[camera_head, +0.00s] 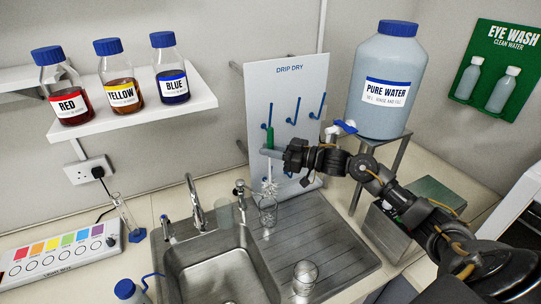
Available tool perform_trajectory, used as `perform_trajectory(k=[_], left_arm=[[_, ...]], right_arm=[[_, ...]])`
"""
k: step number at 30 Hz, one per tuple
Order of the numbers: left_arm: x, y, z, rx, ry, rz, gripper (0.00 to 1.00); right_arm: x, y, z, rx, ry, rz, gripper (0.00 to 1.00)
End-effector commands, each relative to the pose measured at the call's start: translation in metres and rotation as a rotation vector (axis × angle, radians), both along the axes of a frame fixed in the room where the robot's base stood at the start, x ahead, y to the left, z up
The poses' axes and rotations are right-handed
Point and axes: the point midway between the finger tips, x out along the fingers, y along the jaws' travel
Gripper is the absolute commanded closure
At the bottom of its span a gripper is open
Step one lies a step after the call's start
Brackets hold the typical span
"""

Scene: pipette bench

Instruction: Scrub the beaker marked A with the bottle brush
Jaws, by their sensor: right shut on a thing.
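My right gripper (272,153) reaches in from the right and is shut on the bottle brush, in front of the drip-dry board. The brush's green handle (270,137) stands up above the fingers. Its white bristles (269,187) hang down, roughly upright. Right below them a clear glass vessel (268,213) stands at the back of the drainer; the bristle tip is at its rim, and I cannot tell if it is inside. Another clear glass (305,276) stands at the drainer's front. No letter A is readable on either. My left gripper is not in view.
The steel sink (215,268) with its tap (196,202) lies left of the ribbed drainer (335,240). The drip-dry board (260,95) with blue pegs stands behind. A large pure water bottle (385,115) on a stand is close to my right arm. A shelf (140,115) holds three bottles.

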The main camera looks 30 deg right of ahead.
Motion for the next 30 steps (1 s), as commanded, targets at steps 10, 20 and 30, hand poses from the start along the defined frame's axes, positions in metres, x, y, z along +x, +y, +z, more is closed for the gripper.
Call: perform_trajectory(k=[10, 20, 30], left_arm=[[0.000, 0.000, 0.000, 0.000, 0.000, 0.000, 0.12], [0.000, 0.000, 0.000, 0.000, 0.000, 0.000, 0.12], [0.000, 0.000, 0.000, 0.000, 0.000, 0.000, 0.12]], right_arm=[[0.000, 0.000, 0.008, 0.000, -0.001, 0.000, 1.00], [0.000, 0.000, 0.020, 0.000, -0.004, -0.001, 1.00], [0.000, 0.000, 0.056, 0.000, -0.003, 0.000, 1.00]])
